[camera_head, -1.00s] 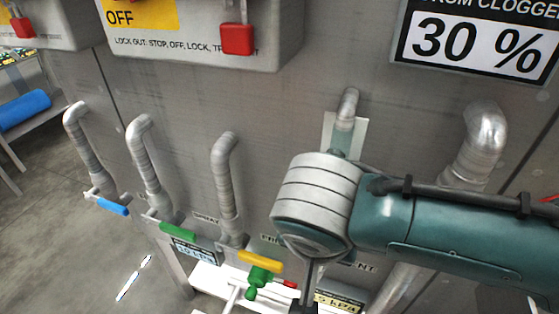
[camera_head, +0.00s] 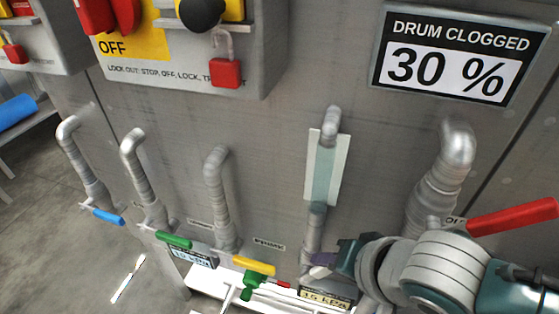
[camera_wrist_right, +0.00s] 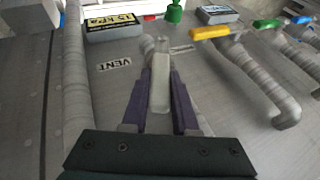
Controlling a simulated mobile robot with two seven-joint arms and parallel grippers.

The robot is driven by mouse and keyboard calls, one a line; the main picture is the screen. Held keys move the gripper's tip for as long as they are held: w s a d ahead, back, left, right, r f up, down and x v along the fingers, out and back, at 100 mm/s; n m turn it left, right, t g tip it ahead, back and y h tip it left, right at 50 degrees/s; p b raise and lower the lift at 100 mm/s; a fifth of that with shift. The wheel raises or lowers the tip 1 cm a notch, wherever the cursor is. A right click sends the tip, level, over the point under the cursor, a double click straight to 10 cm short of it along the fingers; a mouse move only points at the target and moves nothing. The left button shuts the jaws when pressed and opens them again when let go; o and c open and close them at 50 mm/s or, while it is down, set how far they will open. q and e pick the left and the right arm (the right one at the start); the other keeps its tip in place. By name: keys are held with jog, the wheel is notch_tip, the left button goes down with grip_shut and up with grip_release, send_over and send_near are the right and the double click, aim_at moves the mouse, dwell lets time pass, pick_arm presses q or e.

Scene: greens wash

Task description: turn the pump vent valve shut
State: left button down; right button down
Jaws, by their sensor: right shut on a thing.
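The vent valve's pale handle (camera_wrist_right: 160,82) sits between the purple fingers of my right gripper (camera_wrist_right: 159,100) in the right wrist view, a finger on each side. The VENT label (camera_wrist_right: 113,64) is on the panel to its left. In the head view my right gripper (camera_head: 328,259) reaches in from the right at the lower end of the vent pipe (camera_head: 315,230). The pale handle tip (camera_head: 320,271) shows just below its fingers. The gripper is shut on the handle. The valve body is partly hidden by the gripper. My left gripper is not in view.
Blue (camera_head: 108,217), green (camera_head: 173,239) and yellow (camera_head: 254,265) valve handles are to the left. A long red handle (camera_head: 512,217) sticks out above my right arm. A 15 kPa gauge (camera_head: 325,297) is just below the gripper. The DRUM CLOGGED sign (camera_head: 460,55) reads 30 %.

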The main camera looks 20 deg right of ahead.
jog(key=shift+s+d+f+t+y+b, duration=0.45)
jog(key=shift+d+t+y, duration=0.15)
jog(key=shift+y, duration=0.1)
jog(key=c, duration=0.7)
grip_release()
jog(key=shift+a, duration=0.1)
jog(key=shift+r, duration=0.15)
jog(key=p+v, duration=0.3)
jog(key=v, duration=0.6)
jog(key=shift+s+r+p, duration=0.2)
jog(key=shift+r+p, duration=0.1)
